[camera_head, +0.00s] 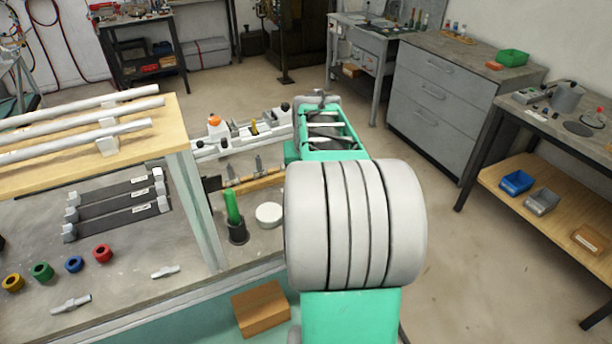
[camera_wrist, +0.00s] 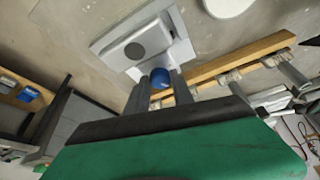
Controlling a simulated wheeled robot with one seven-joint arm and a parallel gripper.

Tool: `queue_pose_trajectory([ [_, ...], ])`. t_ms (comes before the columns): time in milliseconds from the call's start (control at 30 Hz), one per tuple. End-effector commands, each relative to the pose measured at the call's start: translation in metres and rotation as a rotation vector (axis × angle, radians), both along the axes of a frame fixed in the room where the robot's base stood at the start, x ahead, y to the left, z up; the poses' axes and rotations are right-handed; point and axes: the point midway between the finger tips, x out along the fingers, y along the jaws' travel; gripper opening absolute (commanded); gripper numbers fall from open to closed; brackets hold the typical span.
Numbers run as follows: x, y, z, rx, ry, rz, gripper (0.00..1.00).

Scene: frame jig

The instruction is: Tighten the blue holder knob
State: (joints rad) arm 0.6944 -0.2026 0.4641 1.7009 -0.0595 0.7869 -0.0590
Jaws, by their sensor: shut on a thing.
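The blue holder knob (camera_wrist: 160,76) shows in the wrist view, on the near side of a light grey holder (camera_wrist: 178,52) with a darker rounded block on it. My gripper (camera_wrist: 159,84) has one dark finger on each side of the knob and is shut on it. The fingers partly cover the knob's sides, so its exact angle cannot be told. In the head view my own arm hides the gripper, the knob and the holder.
A wooden bar (camera_wrist: 235,67) with metal clamps lies right of the knob. A white disc (camera_head: 268,214) and a dark cup (camera_head: 238,232) holding a green handle stand left of my arm. Colored rings, including a red one (camera_head: 103,253), lie on the bench at left.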

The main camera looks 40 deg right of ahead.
Motion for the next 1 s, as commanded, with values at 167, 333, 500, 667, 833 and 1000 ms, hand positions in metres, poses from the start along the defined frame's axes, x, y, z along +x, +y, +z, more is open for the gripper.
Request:
queue_pose_trajectory([
  [167,0.0021,0.0023,0.0001,-0.001,-0.001,-0.161,0.00],
  [333,0.0032,0.0031,0.0003,0.000,0.000,-0.324,0.00],
  [500,0.0044,0.0038,0.0008,0.000,0.000,-0.484,0.00],
  [667,0.0056,0.0040,0.0011,0.000,0.000,-0.619,0.00],
  [833,0.0064,0.0043,0.0010,0.000,0.000,-0.734,0.00],
  [1000,0.0065,0.0040,0.0007,0.000,0.000,-0.813,0.00],
])
